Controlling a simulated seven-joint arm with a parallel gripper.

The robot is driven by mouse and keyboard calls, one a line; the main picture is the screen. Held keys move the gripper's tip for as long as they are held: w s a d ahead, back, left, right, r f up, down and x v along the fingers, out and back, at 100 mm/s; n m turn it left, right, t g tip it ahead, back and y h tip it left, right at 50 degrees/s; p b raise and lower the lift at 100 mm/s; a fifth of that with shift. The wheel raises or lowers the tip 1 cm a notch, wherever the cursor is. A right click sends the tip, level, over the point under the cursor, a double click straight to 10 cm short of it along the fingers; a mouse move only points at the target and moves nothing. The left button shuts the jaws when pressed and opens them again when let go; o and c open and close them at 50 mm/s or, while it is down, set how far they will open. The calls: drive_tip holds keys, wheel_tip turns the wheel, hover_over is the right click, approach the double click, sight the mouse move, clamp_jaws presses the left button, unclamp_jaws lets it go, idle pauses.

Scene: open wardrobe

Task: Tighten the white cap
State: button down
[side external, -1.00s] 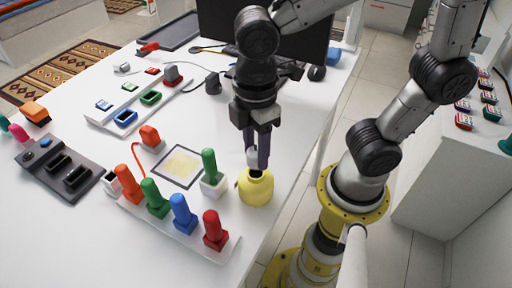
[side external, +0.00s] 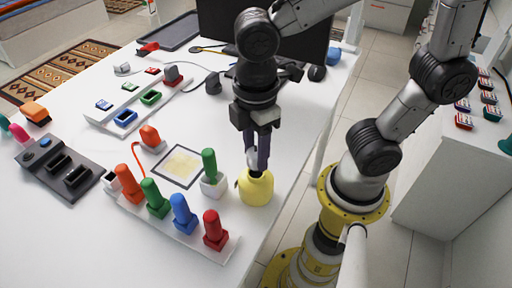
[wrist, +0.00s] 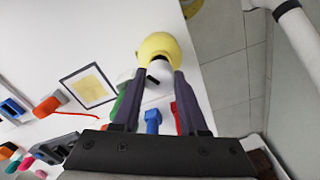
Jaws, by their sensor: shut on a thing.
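A round yellow bottle (side external: 256,188) stands upright near the right edge of the white table. The white cap (side external: 252,158) is at its neck, between the fingers of my gripper (side external: 257,162). My gripper points down and is shut on the cap. In the wrist view the yellow bottle (wrist: 160,46) shows beyond the fingertips, with the white cap (wrist: 159,70) between the two dark fingers (wrist: 160,76). The fingers hide part of the cap, so I cannot tell how far it is screwed on.
A green-handled stamp (side external: 211,175) on a white block stands close left of the bottle. A white rack (side external: 190,235) with red, blue, green and orange stamps lies in front. A framed yellow pad (side external: 180,166) lies further left. The table's right edge is close.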

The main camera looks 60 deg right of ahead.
sight(256, 151)
drive_tip(key=shift+f, duration=1.1)
drive_tip(key=shift+c, duration=1.8)
unclamp_jaws()
wheel_tip(256, 151, up, 14)
drive_tip(key=shift+d+f, duration=0.1)
drive_tip(key=shift+f, duration=0.05)
drive_tip(key=s+d+f+m+t, duration=0.1)
drive_tip(key=d+f+m+t, duration=0.1)
drive_tip(key=d+m, duration=0.4)
drive_tip(key=s+d+f+m+t, duration=0.2)
drive_tip(key=d+f+m+t, duration=0.1)
drive_tip(key=d+m, duration=0.3)
drive_tip(key=shift+d+f+t, duration=0.3)
drive_tip(key=shift+d+f, duration=0.1)
drive_tip(key=shift+f, duration=0.15)
